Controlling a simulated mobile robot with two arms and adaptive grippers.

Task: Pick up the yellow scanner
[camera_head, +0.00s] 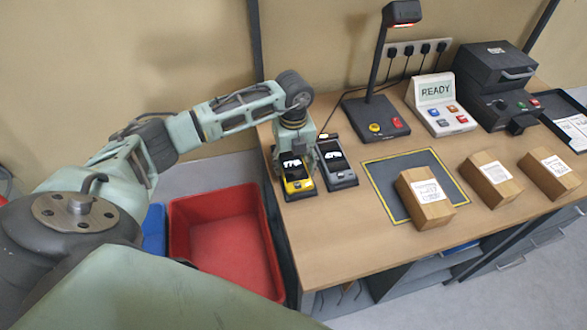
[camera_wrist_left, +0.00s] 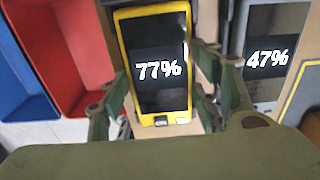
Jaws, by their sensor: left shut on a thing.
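The yellow scanner (camera_head: 297,180) has a black screen reading 77% and sits at the left end of the wooden table, at its cradle. In the left wrist view the yellow scanner (camera_wrist_left: 160,95) lies between the fingers. My left gripper (camera_head: 295,160) comes down over it from above and is shut on it; the fingers (camera_wrist_left: 165,108) are on both sides of its body. I cannot tell whether the scanner is clear of its cradle. My right gripper is not in view.
A grey scanner (camera_head: 335,163) reading 47% stands close on the right; it also shows in the left wrist view (camera_wrist_left: 272,50). A red bin (camera_head: 225,240) is left of the table. A lamp (camera_head: 375,115), a READY console (camera_head: 438,103) and several boxes stand further right.

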